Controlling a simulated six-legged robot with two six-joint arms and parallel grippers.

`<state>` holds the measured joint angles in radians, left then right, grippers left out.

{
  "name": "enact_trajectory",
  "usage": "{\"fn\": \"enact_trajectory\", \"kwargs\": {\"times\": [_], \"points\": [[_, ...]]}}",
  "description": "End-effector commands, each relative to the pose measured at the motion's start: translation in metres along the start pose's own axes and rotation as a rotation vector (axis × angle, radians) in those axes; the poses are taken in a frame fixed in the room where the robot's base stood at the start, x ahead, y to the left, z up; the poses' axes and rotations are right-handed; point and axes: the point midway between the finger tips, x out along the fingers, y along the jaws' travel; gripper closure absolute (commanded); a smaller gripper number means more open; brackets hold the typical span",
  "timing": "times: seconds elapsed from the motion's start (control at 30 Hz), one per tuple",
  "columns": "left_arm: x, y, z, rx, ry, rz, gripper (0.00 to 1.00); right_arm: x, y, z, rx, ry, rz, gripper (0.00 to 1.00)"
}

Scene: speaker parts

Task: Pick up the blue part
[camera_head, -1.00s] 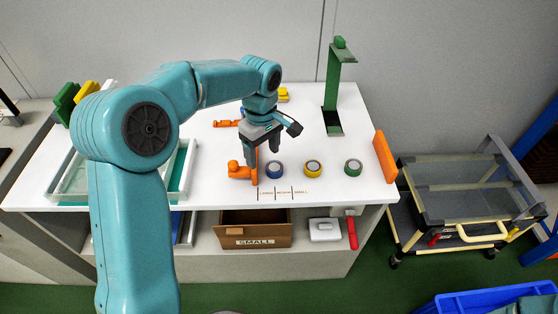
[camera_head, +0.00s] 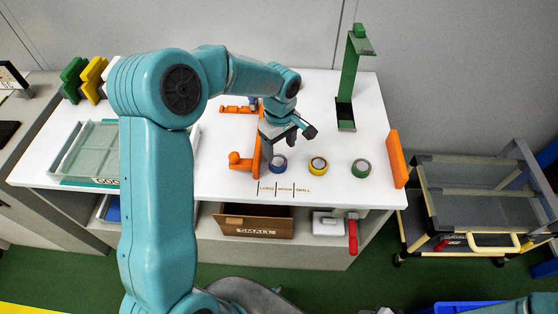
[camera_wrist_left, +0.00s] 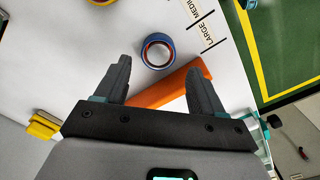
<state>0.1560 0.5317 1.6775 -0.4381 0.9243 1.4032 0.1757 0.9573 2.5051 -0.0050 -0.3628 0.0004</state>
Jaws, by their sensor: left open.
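My left gripper (camera_head: 270,156) is above the table, close to the blue part. My right gripper is not in view.
A yellow ring (camera_head: 318,165) and a green ring (camera_head: 361,169) sit to the right. An orange bracket (camera_head: 242,163) stands close to the left of the blue part. An orange block (camera_head: 396,159) stands near the right edge, and a green stand (camera_head: 346,115) at the back.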

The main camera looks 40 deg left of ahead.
Motion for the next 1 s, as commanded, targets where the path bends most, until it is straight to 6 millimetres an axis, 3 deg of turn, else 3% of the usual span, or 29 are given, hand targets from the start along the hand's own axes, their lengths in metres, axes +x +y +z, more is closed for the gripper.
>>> {"fn": "enact_trajectory", "kwargs": {"times": [0.1,0.33,0.53,0.83,0.87,1.0], "points": [[0.017,0.000,0.000,-0.001,-0.001,-0.003,0.31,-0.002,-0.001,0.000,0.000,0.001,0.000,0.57],[0.036,0.002,-0.004,-0.002,-0.002,-0.004,0.31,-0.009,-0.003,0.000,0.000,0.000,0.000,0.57],[0.068,0.005,-0.009,-0.001,-0.002,-0.002,0.31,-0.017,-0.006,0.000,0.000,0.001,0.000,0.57],[0.077,0.006,-0.010,-0.001,0.000,0.001,0.31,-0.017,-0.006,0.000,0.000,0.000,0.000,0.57],[0.077,0.006,-0.010,-0.001,0.000,0.001,0.35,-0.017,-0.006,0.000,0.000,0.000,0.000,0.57],[0.077,0.005,-0.009,-0.001,-0.001,0.001,0.80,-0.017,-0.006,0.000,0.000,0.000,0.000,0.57]]}}
